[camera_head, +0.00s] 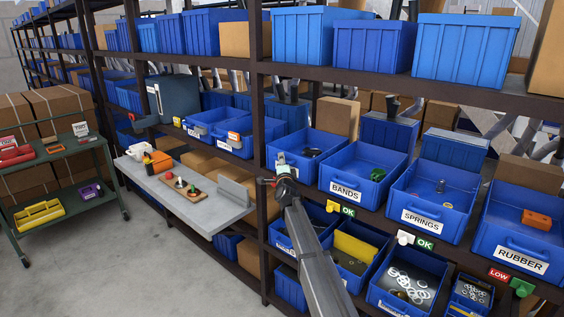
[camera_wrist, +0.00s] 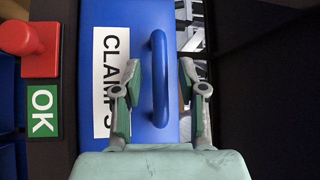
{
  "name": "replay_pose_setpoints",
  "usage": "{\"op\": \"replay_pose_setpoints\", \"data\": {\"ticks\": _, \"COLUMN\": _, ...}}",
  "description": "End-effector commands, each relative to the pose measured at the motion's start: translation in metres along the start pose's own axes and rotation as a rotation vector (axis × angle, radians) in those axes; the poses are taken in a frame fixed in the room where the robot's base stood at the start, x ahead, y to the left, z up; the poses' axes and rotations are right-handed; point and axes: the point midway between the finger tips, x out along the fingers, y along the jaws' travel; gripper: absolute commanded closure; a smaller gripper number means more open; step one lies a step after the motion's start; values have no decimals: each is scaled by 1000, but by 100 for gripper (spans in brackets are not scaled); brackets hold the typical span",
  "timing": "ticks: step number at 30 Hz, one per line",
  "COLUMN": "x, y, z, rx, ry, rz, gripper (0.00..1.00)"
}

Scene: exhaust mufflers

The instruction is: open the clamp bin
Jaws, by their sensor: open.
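The clamp bin (camera_wrist: 100,15) is a blue bin with a white CLAMPS label (camera_wrist: 112,80) and a blue loop handle (camera_wrist: 159,80), seen sideways in the wrist view. My gripper (camera_wrist: 160,65) is open, with one green-grey finger on each side of the handle and visible gaps between. In the head view my gripper (camera_head: 283,168) is at the front of a blue bin (camera_head: 312,141), the leftmost of its shelf row, holding dark parts. My gripper and arm hide part of that bin's front.
Bins labelled BANDS (camera_head: 362,169), SPRINGS (camera_head: 433,196) and RUBBER (camera_head: 518,225) stand to the right. A red knob (camera_wrist: 27,45) and a green OK tag (camera_wrist: 43,111) sit beside the clamp bin. A grey worktable (camera_head: 180,192) stands at left, with more bins below the row.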

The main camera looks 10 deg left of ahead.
Motion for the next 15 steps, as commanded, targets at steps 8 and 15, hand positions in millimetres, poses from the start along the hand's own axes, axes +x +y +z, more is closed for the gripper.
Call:
{"op": "replay_pose_setpoints", "data": {"ticks": 8, "x": 1, "y": 0, "z": 0, "rx": 0, "ry": 0, "rz": 0, "gripper": 59}}
{"op": "replay_pose_setpoints", "data": {"ticks": 15, "x": 1, "y": 0, "z": 0, "rx": 0, "ry": 0, "rz": 0, "gripper": 100}}
